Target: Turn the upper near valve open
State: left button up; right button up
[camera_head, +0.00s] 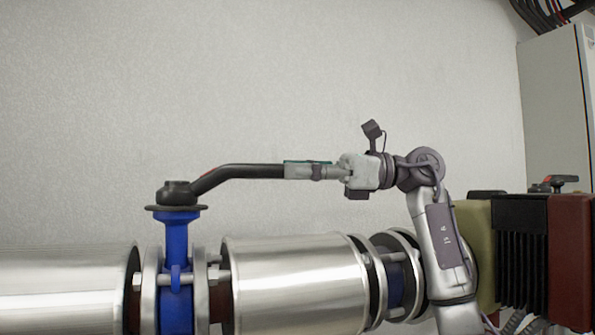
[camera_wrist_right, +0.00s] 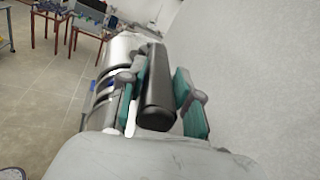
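The valve has a blue body (camera_head: 176,265) with a black round cap on top, set in the silver pipe line. Its black lever handle (camera_head: 235,172) rises from the cap and runs to the right, nearly level. My right gripper (camera_head: 305,170) is at the lever's free end, reaching in from the right. In the right wrist view, the black handle (camera_wrist_right: 158,88) lies between the two teal-padded fingers, with narrow gaps visible on both sides, so the gripper looks open around it. Contact with the pads cannot be made out. My left gripper is not in view.
Shiny pipe sections (camera_head: 290,285) with flanges run along the bottom of the head view. A plain grey wall stands behind. Olive, black and dark red blocks (camera_head: 570,260) and a grey cabinet (camera_head: 552,110) are at right. The wrist view shows distant red-legged tables (camera_wrist_right: 85,22).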

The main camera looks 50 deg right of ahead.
jog(key=shift+o, duration=1.1)
jog(key=shift+w+f, duration=0.1)
jog(key=shift+f, duration=0.05)
jog(key=v, duration=1.2)
